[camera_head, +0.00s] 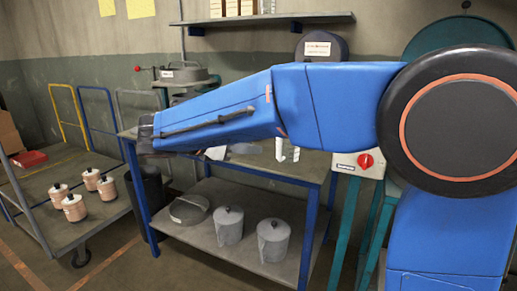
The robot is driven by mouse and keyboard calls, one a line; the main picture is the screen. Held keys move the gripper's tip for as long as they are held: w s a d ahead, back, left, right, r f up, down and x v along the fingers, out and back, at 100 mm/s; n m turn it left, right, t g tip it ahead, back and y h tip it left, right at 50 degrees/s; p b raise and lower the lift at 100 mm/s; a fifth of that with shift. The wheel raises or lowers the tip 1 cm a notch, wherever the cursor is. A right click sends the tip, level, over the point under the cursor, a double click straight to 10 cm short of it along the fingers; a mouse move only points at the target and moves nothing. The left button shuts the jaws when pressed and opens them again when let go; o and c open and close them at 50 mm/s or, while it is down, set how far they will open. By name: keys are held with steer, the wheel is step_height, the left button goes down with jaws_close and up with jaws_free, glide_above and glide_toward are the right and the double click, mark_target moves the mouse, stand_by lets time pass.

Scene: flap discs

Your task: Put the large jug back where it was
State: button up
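Two grey lidded vessels stand upright on the lower shelf of the blue-framed table (190,243). One is the left vessel (229,226); the other is the right vessel (273,241), nearer the shelf's front right. I cannot tell which, if either, is the large jug. My blue arm reaches left across the table top and hides much of it. The dark end of my arm, around my gripper (145,132), is above the table's left end. Its fingers cannot be made out, and no held object shows.
A flat grey round item (188,209) lies on the lower shelf. White pieces (287,151) sit on the table top. A trolley (95,232) at left carries several copper-coloured pots and a red tray (29,159). A dark bin (147,192) stands between trolley and table. A wall shelf (265,19) hangs behind.

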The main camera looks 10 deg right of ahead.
steer(key=s+d+f+m+g+y, duration=0.25)
steer(key=s+d+f+m, duration=0.2)
steer(key=s+d, duration=0.35)
steer(key=s+d+f+m+g+y, duration=0.25)
steer(key=s+d+f+m, duration=0.2)
steer(key=d, duration=0.55)
steer(key=s+d+f+m+t+y, duration=0.1)
steer(key=s+f+m+y, duration=0.2)
steer(key=s+f+m, duration=0.2)
steer(key=s+d+f+m+t+y, duration=0.1)
steer(key=s+f+m+y, duration=0.3)
steer(key=s+m, duration=0.6)
steer(key=shift+s+f+t, duration=0.4)
steer(key=shift+s+f, duration=0.35)
steer(key=shift+s, duration=0.1)
